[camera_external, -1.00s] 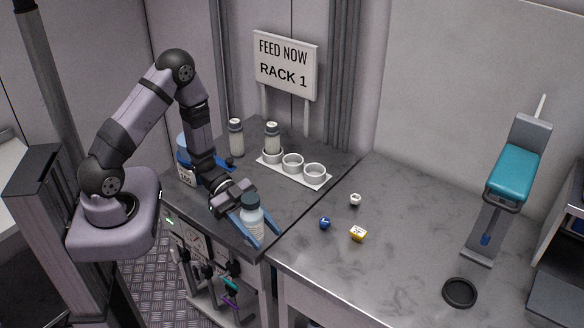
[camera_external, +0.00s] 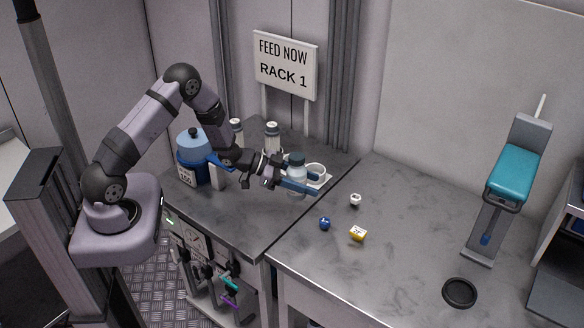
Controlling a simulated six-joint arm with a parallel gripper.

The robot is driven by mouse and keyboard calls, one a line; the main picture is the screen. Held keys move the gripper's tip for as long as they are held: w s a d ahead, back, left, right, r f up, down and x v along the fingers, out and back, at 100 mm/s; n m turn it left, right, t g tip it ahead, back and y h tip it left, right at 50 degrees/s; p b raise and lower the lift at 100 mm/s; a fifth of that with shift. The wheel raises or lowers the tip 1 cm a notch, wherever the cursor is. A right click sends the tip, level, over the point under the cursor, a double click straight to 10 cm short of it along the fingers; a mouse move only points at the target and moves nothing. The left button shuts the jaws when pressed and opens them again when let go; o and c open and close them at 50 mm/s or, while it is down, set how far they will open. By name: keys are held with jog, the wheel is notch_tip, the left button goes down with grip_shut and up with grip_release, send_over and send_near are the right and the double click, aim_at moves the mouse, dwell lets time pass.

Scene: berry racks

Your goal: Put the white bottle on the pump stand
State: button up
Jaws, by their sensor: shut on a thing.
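A whitish bottle with a grey-blue cap (camera_external: 296,172) is between the blue fingers of my gripper (camera_external: 298,180), which is shut on it. The bottle is upright, in front of the white rack with round cups (camera_external: 320,184), and hides part of it; I cannot tell whether it touches the counter. Two other pale bottles with dark caps stand further back: one at the left (camera_external: 236,128), partly hidden by my arm, and one in a rack cup (camera_external: 271,132). No thing is clearly marked as the pump stand.
A blue-lidded jar (camera_external: 191,158) stands left of my gripper. A sign reading "FEED NOW RACK 1" (camera_external: 284,66) stands behind. On the right counter lie small blue (camera_external: 325,223), white (camera_external: 355,199) and yellow (camera_external: 358,233) items, a dark ring (camera_external: 460,292) and a teal device (camera_external: 513,174).

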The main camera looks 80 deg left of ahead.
jog(key=a+n+g+y+b, duration=0.1)
jog(key=a+n+g+y, duration=0.1)
jog(key=a+n+y, duration=0.3)
jog(key=a+n+g+y+b, duration=0.2)
jog(key=a+n+y, duration=0.2)
jog(key=a, duration=0.8)
jog(key=a+n+g+y+b, duration=0.1)
jog(key=a+n+g+y, duration=0.1)
jog(key=a+n+y, duration=0.3)
jog(key=shift+w+a+r+n+g+y, duration=0.1)
jog(key=shift+a+r+g, duration=0.05)
jog(key=shift+a, duration=0.6)
jog(key=shift+w+a+r+n+g+y, duration=0.1)
jog(key=shift+a, duration=0.65)
jog(key=shift+w+a+r+n+g+y, duration=0.1)
jog(key=shift+a+r+g, duration=0.05)
jog(key=shift+a, duration=0.6)
jog(key=shift+s+a+f+n+g+y+b, duration=0.25)
jog(key=shift+f+n+g+y+b, duration=0.15)
jog(key=shift+n+g, duration=0.2)
jog(key=shift+f, duration=0.15)
notch_tip(320, 180, down, 7)
jog(key=b, duration=0.6)
jog(key=shift+r, duration=0.2)
jog(key=shift+f, duration=0.15)
